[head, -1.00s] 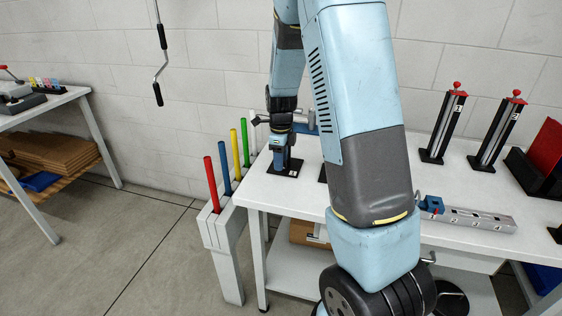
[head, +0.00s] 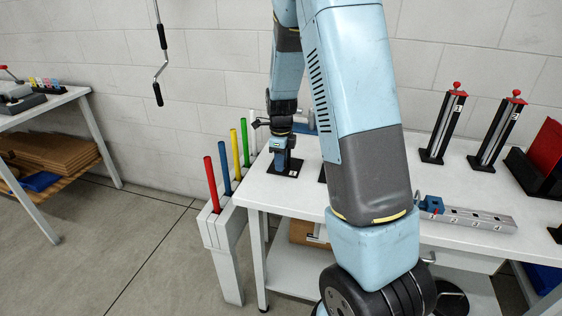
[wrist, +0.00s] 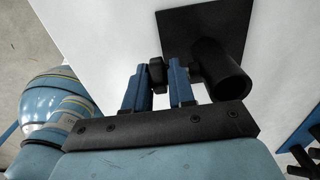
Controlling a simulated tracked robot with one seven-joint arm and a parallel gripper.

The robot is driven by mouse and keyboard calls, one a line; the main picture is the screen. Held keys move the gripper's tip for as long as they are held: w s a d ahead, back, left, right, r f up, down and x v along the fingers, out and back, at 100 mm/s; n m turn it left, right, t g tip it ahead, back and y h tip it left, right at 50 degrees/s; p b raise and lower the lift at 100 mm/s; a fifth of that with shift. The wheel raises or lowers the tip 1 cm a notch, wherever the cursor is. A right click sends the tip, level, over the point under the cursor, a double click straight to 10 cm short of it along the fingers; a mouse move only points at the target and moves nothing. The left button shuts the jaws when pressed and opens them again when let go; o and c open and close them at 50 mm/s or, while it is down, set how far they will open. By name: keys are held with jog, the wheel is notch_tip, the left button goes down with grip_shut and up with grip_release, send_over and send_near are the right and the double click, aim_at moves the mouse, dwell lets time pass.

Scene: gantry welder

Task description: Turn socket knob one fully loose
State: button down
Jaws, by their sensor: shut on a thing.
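The socket (wrist: 223,75) is a black upright tube on a square black base plate (wrist: 205,32), seen from above in the wrist view. A small black knob (wrist: 157,73) sticks out from its side. My gripper (wrist: 168,78) has its two blue fingers on either side of the knob and is shut on it. In the head view the base plate (head: 284,168) lies at the left end of the white bench, with my gripper (head: 281,155) over it. The gripper hides most of the socket there, and its number cannot be read.
A rack (head: 222,226) with red, blue, yellow and green rods stands left of the bench (head: 262,190). Two numbered black posts with red tops (head: 444,125) (head: 498,132) and a numbered grey block (head: 477,219) are at the right. My arm covers the bench's middle.

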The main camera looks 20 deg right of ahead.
jog(key=shift+w+h, duration=0.1)
jog(key=shift+h, duration=0.2)
jog(key=shift+w+a+g+h, duration=0.1)
jog(key=shift+a+g+h, duration=0.05)
jog(key=shift+g+h, duration=0.45)
jog(key=shift+w+a+g+h, duration=0.1)
jog(key=shift+g+h, duration=0.4)
jog(key=shift+h, duration=0.2)
jog(key=g+h, duration=0.2)
jog(key=shift+w+a+f+h, duration=0.1)
jog(key=shift+a+f+h, duration=0.05)
jog(key=shift+h, duration=0.15)
jog(key=g+h, duration=0.2)
jog(key=h, duration=0.1)
jog(key=g+h, duration=0.1)
jog(key=h, duration=0.1)
jog(key=shift+w+a+f+g, duration=0.15)
jog(key=shift+a+f+g, duration=0.05)
jog(key=shift+f+g, duration=0.15)
jog(key=c, duration=1)
grip_release()
jog(key=shift+c, duration=0.2)
